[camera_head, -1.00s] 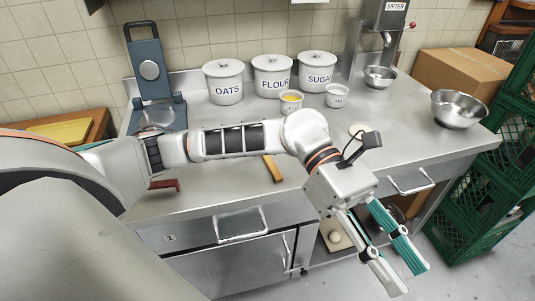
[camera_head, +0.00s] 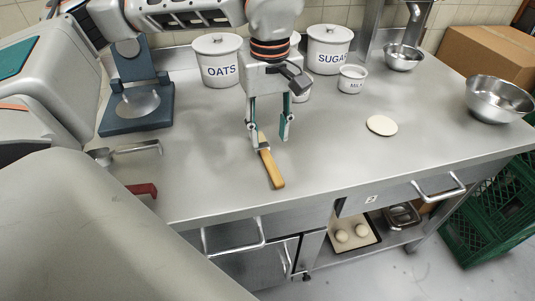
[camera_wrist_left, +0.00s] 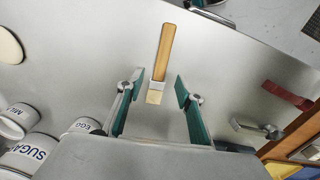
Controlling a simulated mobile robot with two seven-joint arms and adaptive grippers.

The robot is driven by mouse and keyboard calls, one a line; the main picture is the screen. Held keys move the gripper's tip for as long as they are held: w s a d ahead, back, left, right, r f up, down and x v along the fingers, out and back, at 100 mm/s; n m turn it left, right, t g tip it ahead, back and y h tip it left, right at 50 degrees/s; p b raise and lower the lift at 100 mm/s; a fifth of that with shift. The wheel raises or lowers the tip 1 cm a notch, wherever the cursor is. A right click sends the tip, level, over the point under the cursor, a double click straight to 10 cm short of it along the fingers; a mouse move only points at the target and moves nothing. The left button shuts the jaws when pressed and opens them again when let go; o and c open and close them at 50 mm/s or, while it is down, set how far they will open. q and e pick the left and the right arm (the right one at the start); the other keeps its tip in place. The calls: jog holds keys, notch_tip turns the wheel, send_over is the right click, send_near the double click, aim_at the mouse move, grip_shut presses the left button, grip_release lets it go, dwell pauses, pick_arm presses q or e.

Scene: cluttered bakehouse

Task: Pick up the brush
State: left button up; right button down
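The brush has a wooden handle (camera_head: 270,165) and lies on the steel counter, its handle end towards the front edge. In the left wrist view the brush (camera_wrist_left: 163,60) shows whole, with a metal band and pale bristles between my fingers' tips. My left gripper (camera_head: 270,138) is open and points down over the bristle end; in the wrist view its fingertips (camera_wrist_left: 158,74) stand apart on either side of the brush, not closed on it. In the head view the left finger partly hides the bristle end. My right gripper is not in view.
Canisters for oats (camera_head: 219,60) and sugar (camera_head: 330,48) stand behind the gripper. A blue scale (camera_head: 137,113) and a metal scoop (camera_head: 130,151) are to the left. A flat dough disc (camera_head: 382,125) and a steel bowl (camera_head: 497,98) are to the right. The counter around the brush is clear.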

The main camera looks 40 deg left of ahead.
aim_at(268, 158)
pick_arm(q)
notch_tip(268, 158, down, 7)
jog(key=shift+a+r+b, duration=0.15)
jog(key=shift+b, duration=0.3)
jog(key=c, duration=1)
